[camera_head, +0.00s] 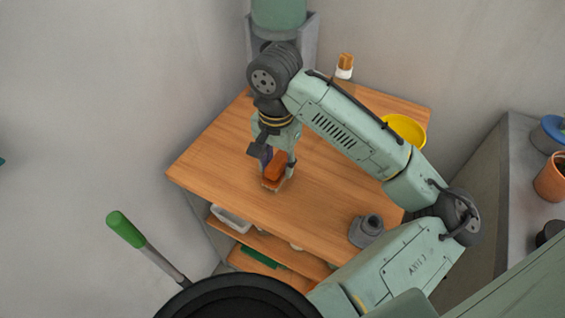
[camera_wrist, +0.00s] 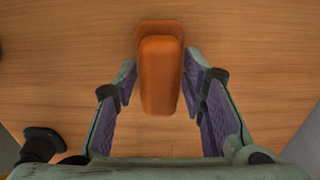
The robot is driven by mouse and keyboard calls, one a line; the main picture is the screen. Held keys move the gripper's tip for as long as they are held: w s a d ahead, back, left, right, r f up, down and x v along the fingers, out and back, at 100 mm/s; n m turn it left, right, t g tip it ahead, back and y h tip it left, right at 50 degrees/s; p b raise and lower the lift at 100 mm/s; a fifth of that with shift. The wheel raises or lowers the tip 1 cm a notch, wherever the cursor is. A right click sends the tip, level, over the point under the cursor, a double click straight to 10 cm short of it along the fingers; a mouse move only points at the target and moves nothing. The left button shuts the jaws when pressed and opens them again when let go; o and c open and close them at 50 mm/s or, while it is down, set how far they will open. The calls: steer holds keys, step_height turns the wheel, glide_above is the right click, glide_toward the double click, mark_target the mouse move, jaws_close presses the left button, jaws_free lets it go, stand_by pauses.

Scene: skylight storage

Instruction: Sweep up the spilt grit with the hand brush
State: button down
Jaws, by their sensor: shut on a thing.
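The hand brush (camera_head: 274,169) has an orange back and handle with paler bristles below, and is at the left-middle part of the wooden table (camera_head: 320,190). In the wrist view the orange brush (camera_wrist: 160,75) lies lengthwise between the purple-padded fingers. My gripper (camera_head: 278,166) points down and is shut on the brush, one finger on each side; it also shows in the wrist view (camera_wrist: 161,82). The bristles are low over the table top; I cannot tell whether they touch it. I cannot make out any grit in either view.
A yellow bowl (camera_head: 405,129) stands at the table's right edge. A grey stepped object (camera_head: 367,230) is near the front right corner. A white and brown jar (camera_head: 345,66) stands at the back. Shelves below hold a white tray (camera_head: 231,218). The table's front middle is clear.

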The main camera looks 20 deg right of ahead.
steer(key=shift+w+a, duration=1)
steer(key=shift+w, duration=0.3)
steer(key=shift+w+a, duration=0.7)
steer(key=shift+w, duration=0.2)
steer(key=shift+w+a, duration=0.65)
steer(key=shift+w, duration=0.2)
step_height(320, 180, up, 7)
